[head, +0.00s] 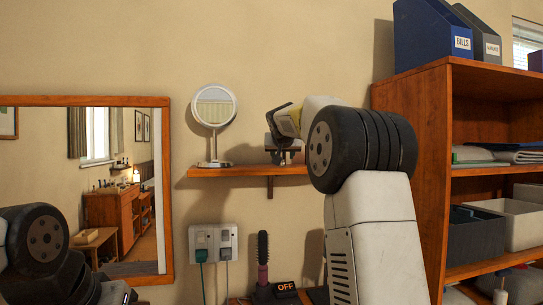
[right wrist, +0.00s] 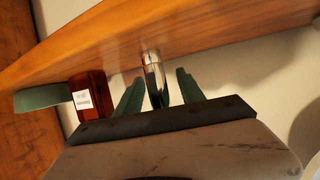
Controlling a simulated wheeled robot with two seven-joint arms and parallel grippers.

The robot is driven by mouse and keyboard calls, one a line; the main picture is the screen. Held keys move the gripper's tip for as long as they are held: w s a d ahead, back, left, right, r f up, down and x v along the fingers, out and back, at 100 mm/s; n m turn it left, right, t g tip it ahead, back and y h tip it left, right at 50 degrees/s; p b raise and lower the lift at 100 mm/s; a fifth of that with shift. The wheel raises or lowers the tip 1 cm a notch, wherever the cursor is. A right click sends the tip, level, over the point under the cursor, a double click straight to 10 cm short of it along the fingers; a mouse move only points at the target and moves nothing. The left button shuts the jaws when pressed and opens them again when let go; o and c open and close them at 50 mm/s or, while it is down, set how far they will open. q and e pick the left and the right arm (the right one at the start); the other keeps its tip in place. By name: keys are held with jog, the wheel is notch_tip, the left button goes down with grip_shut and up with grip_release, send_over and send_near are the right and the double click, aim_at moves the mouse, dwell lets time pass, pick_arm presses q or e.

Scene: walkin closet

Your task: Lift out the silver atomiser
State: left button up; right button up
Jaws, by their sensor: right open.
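The silver atomiser (right wrist: 154,80) is a slim, shiny upright cylinder at the wooden shelf, in the right wrist view. My right gripper (right wrist: 160,92) is open, with one green finger on each side of the atomiser. Whether either finger touches it I cannot tell. In the head view my right gripper (head: 284,148) is at the right part of the small wall shelf (head: 240,171), and the atomiser is not distinguishable there. My left arm shows at the lower left of the head view, but its gripper is not seen.
An amber bottle (right wrist: 88,94) with a white label stands beside the gripper, with a green object (right wrist: 42,97) next to it. A round mirror (head: 213,109) stands on the shelf's left part. A tall wooden shelving unit (head: 416,140) is at the right.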

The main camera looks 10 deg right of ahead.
grip_shut()
